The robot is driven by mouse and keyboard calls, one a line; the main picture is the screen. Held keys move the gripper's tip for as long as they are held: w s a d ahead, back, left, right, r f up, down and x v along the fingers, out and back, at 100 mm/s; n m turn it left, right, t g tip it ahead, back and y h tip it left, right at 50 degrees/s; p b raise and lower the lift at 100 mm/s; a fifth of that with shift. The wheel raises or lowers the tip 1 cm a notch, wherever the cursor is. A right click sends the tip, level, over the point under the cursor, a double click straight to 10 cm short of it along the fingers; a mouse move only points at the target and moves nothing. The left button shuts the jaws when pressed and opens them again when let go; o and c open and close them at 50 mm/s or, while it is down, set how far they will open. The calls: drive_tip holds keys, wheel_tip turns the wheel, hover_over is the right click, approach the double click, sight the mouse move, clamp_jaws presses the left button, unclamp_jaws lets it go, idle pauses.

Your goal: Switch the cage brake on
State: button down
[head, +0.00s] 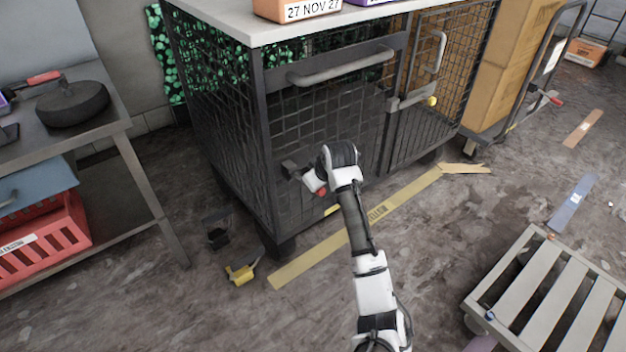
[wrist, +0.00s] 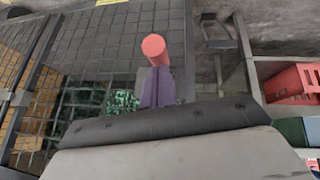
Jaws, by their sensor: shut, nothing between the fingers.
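The cage (head: 262,130) is a dark mesh cage under a pale top, with a long grey handle bar across its front. A red grip (head: 320,193) shows low at the cage front, close against my gripper (head: 309,181). It looks like the end of the brake lever; its pivot and setting are hidden. In the wrist view the red grip (wrist: 154,48) stands just beyond the tips of my shut fingers (wrist: 159,82). The fingers hold nothing. Whether they touch the grip I cannot tell. A dark block (head: 290,168) sits beside my gripper.
A steel bench (head: 120,125) with a pan and a red crate (head: 62,232) stands left. A slatted pallet (head: 540,290) lies at right front. A yellow piece (head: 240,272) is on the floor near the cage's front corner. A cart with boxes (head: 500,80) stands right.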

sight(321, 193)
drive_tip(key=f+b, duration=0.1)
drive_tip(key=f+t+y+b, duration=0.1)
drive_tip(key=s+f+t+b, duration=0.1)
drive_tip(key=f, duration=0.1)
drive_tip(key=shift+d+b, duration=0.3)
drive_tip(key=shift+b, duration=0.1)
drive_tip(key=f+t+y+b, duration=0.1)
drive_tip(key=b, duration=0.1)
drive_tip(key=f+t+b, duration=0.1)
drive_tip(key=b, duration=0.1)
drive_tip(key=shift+s+d+f+y, duration=0.15)
drive_tip(key=shift+s+d+y, duration=0.05)
drive_tip(key=shift+y, duration=0.2)
drive_tip(key=shift+f, duration=0.1)
